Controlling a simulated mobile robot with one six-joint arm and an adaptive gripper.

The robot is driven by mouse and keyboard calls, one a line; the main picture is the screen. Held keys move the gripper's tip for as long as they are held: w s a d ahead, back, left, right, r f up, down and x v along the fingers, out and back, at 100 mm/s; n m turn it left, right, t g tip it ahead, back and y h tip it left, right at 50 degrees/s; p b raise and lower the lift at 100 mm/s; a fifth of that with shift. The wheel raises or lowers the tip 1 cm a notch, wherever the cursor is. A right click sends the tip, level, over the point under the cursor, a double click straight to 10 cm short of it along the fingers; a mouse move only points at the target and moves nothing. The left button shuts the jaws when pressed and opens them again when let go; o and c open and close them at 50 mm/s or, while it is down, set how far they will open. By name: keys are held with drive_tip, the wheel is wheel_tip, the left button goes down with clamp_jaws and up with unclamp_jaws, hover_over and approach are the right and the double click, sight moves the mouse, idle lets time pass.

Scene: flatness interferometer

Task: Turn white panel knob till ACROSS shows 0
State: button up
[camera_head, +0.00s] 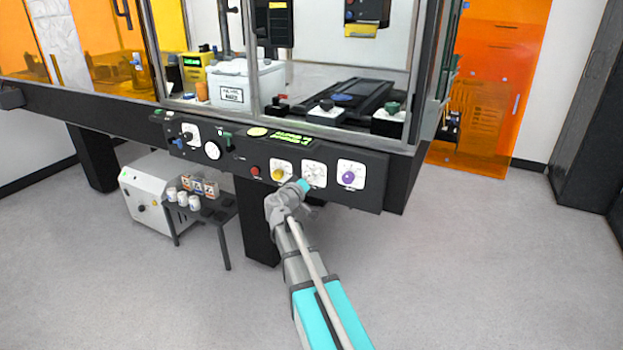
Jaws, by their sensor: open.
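The control panel (236,172) runs along the front of the instrument bench. A white knob (314,172) sits on a white plate at its right part, between a yellow knob (278,174) and a purple knob (348,177). A green-lit display (292,137) is above these knobs; its text is too small to read. My gripper (301,184) is at the end of my arm, just below and left of the white knob in the picture. It is open; its fingers are mostly hidden by my wrist, and I cannot tell whether it touches anything.
A red button (255,171) is left of the yellow knob. A round white dial (212,150) is farther left on the panel. A small side table (222,207) with jars and a white cabinet (150,203) stand below left. The floor (470,270) at right is clear.

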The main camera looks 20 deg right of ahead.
drive_tip(key=c, duration=1.1)
drive_tip(key=shift+d, duration=0.25)
drive_tip(key=shift+c, duration=0.3)
drive_tip(key=shift+a, duration=0.2)
